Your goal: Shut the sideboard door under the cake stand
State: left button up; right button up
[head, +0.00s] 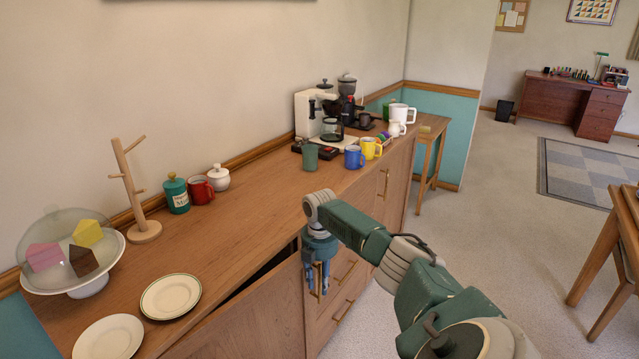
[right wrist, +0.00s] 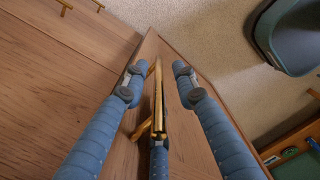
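The cake stand (head: 88,284), with a clear dome over pink, yellow and brown cake pieces, is at the left end of the sideboard (head: 230,230). The sideboard door (head: 262,318) stands ajar, with a dark gap between its top edge and the cabinet. My right gripper (head: 318,288) points down at the door's free edge. In the right wrist view, the door's brass handle (right wrist: 158,95) lies between the spread blue fingers of this gripper (right wrist: 160,82). The fingers look apart from the handle. My left gripper is not in view.
Two plates (head: 171,296) lie near the sideboard's front edge. A mug tree (head: 146,230), a green jar (head: 176,195), mugs and a coffee machine (head: 312,112) stand further back. Drawers with brass handles are right of the door. Carpet in front is clear.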

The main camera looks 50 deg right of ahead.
aim_at(320, 264)
notch_tip(320, 264, up, 12)
jog(key=shift+r, duration=0.1)
dwell(0.5)
dwell(0.5)
jog(key=s+a+f+m+h, duration=0.1)
jog(key=a+f+m, duration=0.1)
jog(key=f, duration=1)
jog(key=s+a+f+m, duration=0.1)
jog(key=a+f+m, duration=0.15)
jog(key=f, duration=0.95)
jog(key=s+a+f+m+h, duration=0.1)
jog(key=s+a+f, duration=0.35)
jog(key=f, duration=0.35)
jog(key=s+a+f+m, duration=0.1)
jog(key=s+a+f, duration=0.2)
jog(key=s+f, duration=0.35)
jog(key=s+a+f+m, duration=0.1)
jog(key=s+a+f, duration=0.4)
jog(key=s+a, duration=0.3)
jog(key=s+a+f+m+y, duration=0.1)
jog(key=s+a+f+m, duration=0.1)
jog(key=s+a+f, duration=0.4)
jog(key=s+a+f+m+t+y, duration=0.1)
jog(key=s+a+f, duration=0.4)
jog(key=s+a, duration=0.5)
jog(key=s, duration=0.4)
jog(key=shift+s+f+m, duration=0.15)
jog(key=shift+s+m, duration=0.05)
jog(key=shift+m, duration=0.15)
